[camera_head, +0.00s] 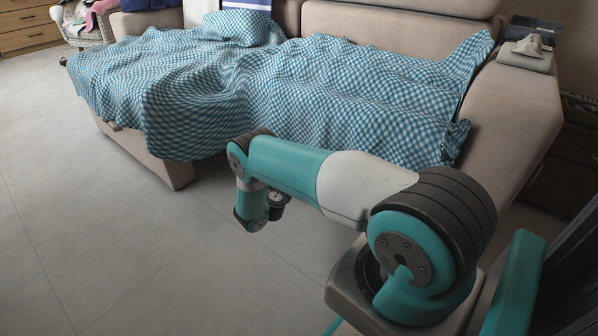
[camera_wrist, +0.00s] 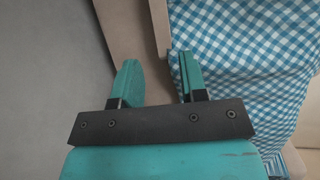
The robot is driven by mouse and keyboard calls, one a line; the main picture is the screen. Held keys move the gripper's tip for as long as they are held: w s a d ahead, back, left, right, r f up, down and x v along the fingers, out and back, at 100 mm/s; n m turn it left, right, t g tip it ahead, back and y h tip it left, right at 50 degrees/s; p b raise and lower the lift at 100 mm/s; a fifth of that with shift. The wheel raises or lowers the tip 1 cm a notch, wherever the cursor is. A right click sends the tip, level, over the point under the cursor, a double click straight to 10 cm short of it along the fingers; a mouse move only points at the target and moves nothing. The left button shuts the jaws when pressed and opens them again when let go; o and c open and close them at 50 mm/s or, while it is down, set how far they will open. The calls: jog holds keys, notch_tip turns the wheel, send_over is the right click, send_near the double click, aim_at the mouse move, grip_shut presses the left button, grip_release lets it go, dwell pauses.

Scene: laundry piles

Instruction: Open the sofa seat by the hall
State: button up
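The beige sofa (camera_head: 340,22) runs across the head view, and a blue-and-white checked cloth (camera_head: 330,100) lies rumpled over most of its seat. The seat surface is mostly hidden. The chaise end at the left has a bare beige lower side (camera_head: 150,150) under the cloth's edge. My arm reaches left in front of the sofa, with its wrist bent down; the fingers cannot be made out there. In the wrist view my gripper (camera_wrist: 158,75) is open, with nothing seen between its fingers. Beige sofa edge (camera_wrist: 125,28) and the checked cloth (camera_wrist: 240,65) lie beyond the fingers.
A wooden drawer unit (camera_head: 25,28) and a basket with clothes (camera_head: 88,32) stand at the far left. A folded grey item (camera_head: 525,58) and dark items (camera_head: 535,30) lie on the right armrest. The grey tiled floor (camera_head: 110,240) at the left is clear.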

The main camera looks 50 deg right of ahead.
jog(key=b+x, duration=0.5)
jog(key=x, duration=0.6)
jog(key=shift+w+d+b, duration=0.2)
jog(key=shift+d+b, duration=0.1)
jog(key=shift+b, duration=0.1)
grip_shut()
